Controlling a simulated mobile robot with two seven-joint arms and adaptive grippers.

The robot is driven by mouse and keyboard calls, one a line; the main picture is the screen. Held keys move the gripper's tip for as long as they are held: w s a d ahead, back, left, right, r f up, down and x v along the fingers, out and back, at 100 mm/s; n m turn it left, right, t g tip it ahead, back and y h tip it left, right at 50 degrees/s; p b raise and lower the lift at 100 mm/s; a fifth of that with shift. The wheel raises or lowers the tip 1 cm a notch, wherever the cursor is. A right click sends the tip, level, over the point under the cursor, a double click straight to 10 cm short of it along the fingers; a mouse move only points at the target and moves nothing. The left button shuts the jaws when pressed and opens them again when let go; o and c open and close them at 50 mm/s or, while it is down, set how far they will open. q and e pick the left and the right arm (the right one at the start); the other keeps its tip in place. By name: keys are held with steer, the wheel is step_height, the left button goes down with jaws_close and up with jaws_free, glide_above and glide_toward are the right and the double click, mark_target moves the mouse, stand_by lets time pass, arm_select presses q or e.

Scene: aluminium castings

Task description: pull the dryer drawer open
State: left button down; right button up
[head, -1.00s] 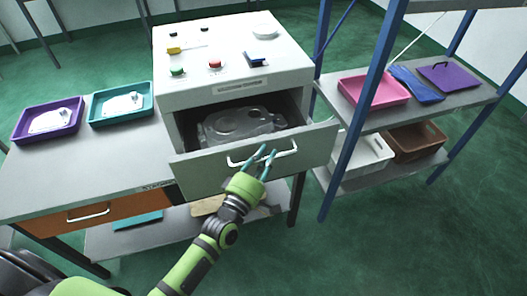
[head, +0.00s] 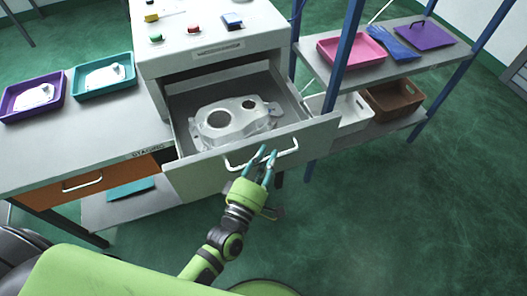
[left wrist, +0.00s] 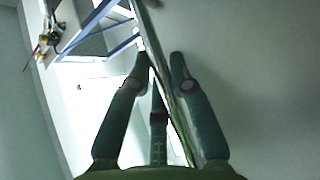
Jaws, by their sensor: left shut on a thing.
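The dryer drawer (head: 205,180) is pulled out from the white dryer cabinet (head: 205,45), and a grey aluminium casting (head: 235,122) lies inside it. A white bar handle (head: 285,152) runs across the drawer front. My left gripper (head: 267,158) is at the middle of this handle, its teal fingers shut on it. In the left wrist view the two fingers (left wrist: 158,75) stand on either side of a long, thin edge that I cannot clearly make out. My right gripper is not in view.
A staging table (head: 60,150) at left holds a purple tray (head: 12,113) and a teal tray (head: 85,92), each with a white part. A blue-posted shelf (head: 420,62) at right carries a pink tray (head: 352,60) and bins. Green floor is free in front.

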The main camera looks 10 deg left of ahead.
arm_select(q)
steer(key=c, duration=1.4)
jaws_free()
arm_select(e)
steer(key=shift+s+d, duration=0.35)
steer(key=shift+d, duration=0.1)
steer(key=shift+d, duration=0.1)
arm_select(q)
steer(key=v, duration=1.2)
steer(key=shift+s, duration=0.1)
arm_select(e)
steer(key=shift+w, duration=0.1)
